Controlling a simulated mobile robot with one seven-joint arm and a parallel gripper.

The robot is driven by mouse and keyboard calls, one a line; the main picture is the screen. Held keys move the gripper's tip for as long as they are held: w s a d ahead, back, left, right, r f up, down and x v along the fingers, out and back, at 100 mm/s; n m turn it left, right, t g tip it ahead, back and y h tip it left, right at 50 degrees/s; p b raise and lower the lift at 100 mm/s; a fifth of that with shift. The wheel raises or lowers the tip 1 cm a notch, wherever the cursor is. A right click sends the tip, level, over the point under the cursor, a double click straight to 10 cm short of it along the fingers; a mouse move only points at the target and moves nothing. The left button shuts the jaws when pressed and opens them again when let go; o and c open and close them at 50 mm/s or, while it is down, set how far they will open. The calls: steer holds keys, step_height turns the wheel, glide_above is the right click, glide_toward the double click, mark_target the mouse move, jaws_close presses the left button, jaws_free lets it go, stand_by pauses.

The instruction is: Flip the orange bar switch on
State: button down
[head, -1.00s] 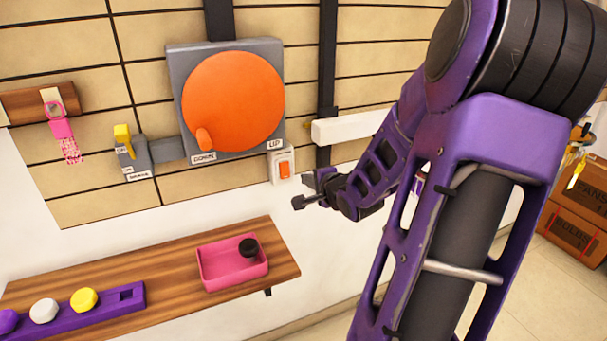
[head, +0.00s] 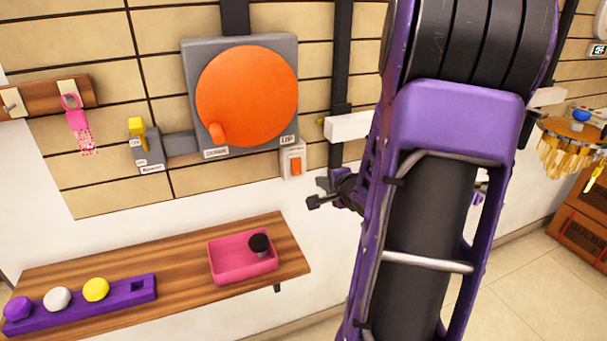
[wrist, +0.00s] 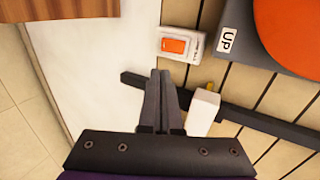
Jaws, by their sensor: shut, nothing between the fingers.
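The orange bar switch (head: 296,163) is a small white wall box with an orange rocker, just below the right corner of the big grey panel. It also shows in the wrist view (wrist: 175,44), near the top centre. I cannot tell which way the rocker is tipped. My gripper (head: 312,202) appears below and slightly right of the switch in the head view. In the wrist view my gripper (wrist: 160,76) has its dark fingers together and empty, pointing toward the switch, with a visible gap between them.
A big orange disc (head: 250,95) on a grey panel (head: 200,52) sits above the switch, with an "UP" label. A white block (head: 348,126) juts out on a dark vertical strip to the right. A wooden shelf (head: 190,285) with a pink tray (head: 243,272) is below.

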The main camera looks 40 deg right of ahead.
stand_by(0.4)
steer(key=b, duration=0.3)
glide_toward(299, 171)
steer(key=x, duration=0.5)
steer(key=shift+s+a+f, duration=0.1)
steer(key=shift+f, duration=0.25)
steer(key=shift+w+d, duration=0.2)
steer(key=shift+w, duration=0.55)
steer(key=shift+f+b, duration=0.1)
steer(key=shift+b, duration=0.2)
steer(key=shift+w+f+t+b, duration=0.15)
steer(key=shift+f+t+b, duration=0.25)
steer(key=shift+b, duration=0.5)
steer(key=shift+r+p, duration=0.35)
steer(key=shift+p, duration=0.05)
steer(key=shift+r, duration=0.1)
